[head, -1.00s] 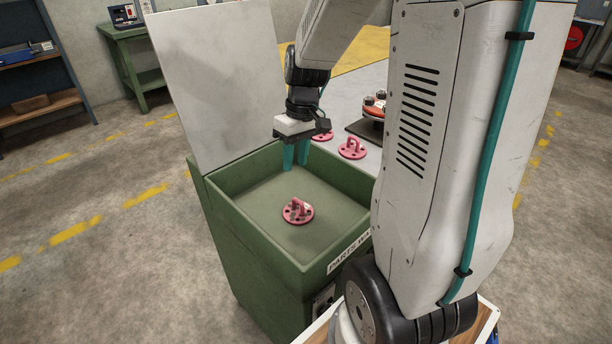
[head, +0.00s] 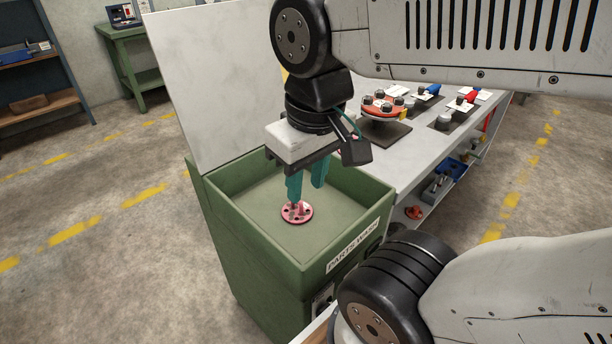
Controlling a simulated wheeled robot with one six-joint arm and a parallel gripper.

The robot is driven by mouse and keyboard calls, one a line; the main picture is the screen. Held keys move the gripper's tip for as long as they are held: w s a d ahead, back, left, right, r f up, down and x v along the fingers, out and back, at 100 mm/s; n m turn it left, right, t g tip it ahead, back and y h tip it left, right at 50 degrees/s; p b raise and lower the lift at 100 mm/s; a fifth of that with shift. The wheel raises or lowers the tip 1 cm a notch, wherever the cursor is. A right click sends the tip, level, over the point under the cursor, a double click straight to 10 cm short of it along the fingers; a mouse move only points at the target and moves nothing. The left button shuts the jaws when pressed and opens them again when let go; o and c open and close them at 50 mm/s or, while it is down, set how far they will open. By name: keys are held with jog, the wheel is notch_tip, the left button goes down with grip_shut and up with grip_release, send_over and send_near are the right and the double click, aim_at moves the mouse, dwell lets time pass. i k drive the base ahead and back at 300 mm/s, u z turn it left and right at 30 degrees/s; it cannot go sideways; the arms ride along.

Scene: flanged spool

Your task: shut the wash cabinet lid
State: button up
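The wash cabinet (head: 255,245) is a green open-topped box with a "PARTS WASH" label on its front. Its pale grey lid (head: 205,80) stands upright, open, along the back left edge of the basin. A pink-red flanged spool (head: 297,213) with a raised handle lies on the basin floor. My gripper (head: 306,196) points down inside the basin with its teal fingers apart, directly above the spool. The left fingertip overlaps the handle in this view; I cannot tell whether it touches. The spool rests flat on the floor.
A grey worktable (head: 415,160) adjoins the cabinet at the right, carrying a red round fixture (head: 383,108) on a dark plate and several small tools. Blue bins (head: 449,168) sit on its lower shelf. A green bench (head: 135,55) stands at the back left. The floor left of the cabinet is clear.

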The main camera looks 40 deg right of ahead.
aim_at(219, 66)
jog(key=k, duration=1)
jog(key=u, duration=0.9)
jog(key=i, duration=4.35)
jog(key=z, duration=4)
jog(key=i, duration=0.45)
jog(key=u, duration=0.15)
